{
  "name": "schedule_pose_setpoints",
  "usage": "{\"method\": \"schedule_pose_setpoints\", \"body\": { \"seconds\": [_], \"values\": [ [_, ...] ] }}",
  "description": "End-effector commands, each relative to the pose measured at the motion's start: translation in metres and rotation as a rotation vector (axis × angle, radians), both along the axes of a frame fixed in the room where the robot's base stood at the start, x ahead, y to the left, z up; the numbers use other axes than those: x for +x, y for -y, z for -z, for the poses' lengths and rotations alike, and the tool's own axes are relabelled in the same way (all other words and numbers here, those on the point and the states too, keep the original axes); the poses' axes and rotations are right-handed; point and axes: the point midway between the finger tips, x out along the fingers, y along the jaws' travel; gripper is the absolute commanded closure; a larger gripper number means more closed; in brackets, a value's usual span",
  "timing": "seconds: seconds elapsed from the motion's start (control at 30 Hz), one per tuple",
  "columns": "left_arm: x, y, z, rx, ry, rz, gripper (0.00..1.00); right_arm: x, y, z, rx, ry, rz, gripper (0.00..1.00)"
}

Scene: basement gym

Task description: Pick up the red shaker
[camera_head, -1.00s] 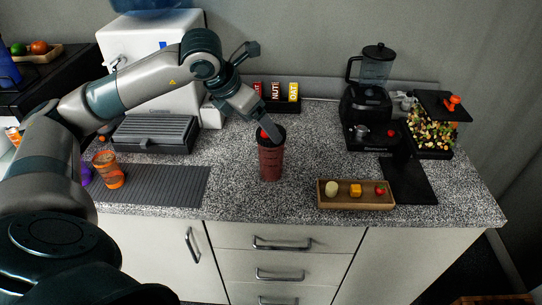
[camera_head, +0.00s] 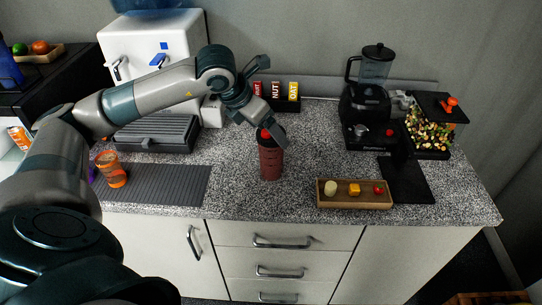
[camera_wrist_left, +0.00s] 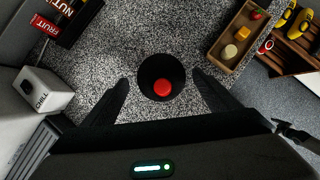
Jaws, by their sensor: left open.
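The red shaker (camera_head: 270,161) stands upright on the speckled counter, with a dark lid and a red cap on top. My left gripper (camera_head: 268,100) is open and above the shaker, with one finger reaching down in front of its lid. In the left wrist view the shaker's dark lid with its red cap (camera_wrist_left: 162,89) lies between the two open fingers of my left gripper (camera_wrist_left: 160,86), with a gap on each side. My right gripper is in neither view.
A wooden tray (camera_head: 355,204) with small food pieces stands right of the shaker. An orange patterned cup (camera_head: 112,169) stands on a grey ribbed mat (camera_head: 170,184) at left. A black blender (camera_head: 368,105) and a box of bars (camera_head: 283,104) stand behind.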

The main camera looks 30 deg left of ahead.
Motion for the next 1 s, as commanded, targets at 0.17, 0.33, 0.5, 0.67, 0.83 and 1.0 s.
{"method": "schedule_pose_setpoints", "body": {
  "seconds": [0.17,0.33,0.5,0.67,0.83,1.0],
  "values": [
    [0.008,0.004,0.011,-0.001,-0.004,0.000,0.18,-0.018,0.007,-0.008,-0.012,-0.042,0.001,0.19],
    [0.014,0.006,0.023,0.000,-0.002,0.001,0.18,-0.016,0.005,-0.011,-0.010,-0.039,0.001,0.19],
    [0.015,0.006,0.026,0.000,0.000,0.001,0.18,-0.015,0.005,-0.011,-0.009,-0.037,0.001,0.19],
    [0.015,0.006,0.025,0.000,0.000,0.001,0.18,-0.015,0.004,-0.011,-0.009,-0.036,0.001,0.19],
    [0.015,0.006,0.025,0.000,0.000,0.001,0.18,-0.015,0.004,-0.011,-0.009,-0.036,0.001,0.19],
    [0.015,0.005,0.025,0.000,0.000,0.001,0.56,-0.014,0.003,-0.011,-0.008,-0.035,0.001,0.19]
  ]
}}
